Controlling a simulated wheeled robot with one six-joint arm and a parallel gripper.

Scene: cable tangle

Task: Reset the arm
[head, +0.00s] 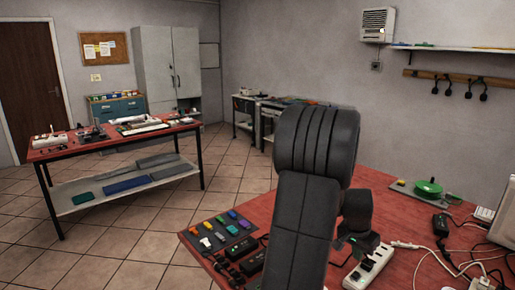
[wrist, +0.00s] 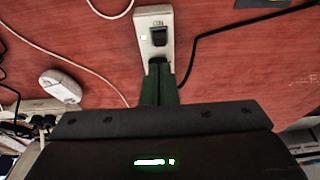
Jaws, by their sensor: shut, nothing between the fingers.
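My gripper (wrist: 158,68) is shut and empty in the wrist view. Its dark green fingers meet just below a white power strip (wrist: 143,22), close to a black plug (wrist: 159,37) seated in it. I cannot tell whether the fingertips touch the strip. In the head view my arm is raised in front of the red table (head: 405,215) and bends down to the tabletop. The power strip (head: 354,281) shows there beside my gripper, which is partly hidden by my own arm.
White and black cables lie loose around the strip. Small coloured connectors lie on a dark mat (head: 222,240) at the left. A white oval device (wrist: 60,86) lies left in the wrist view. Tiled floor (head: 130,262) is open to the left.

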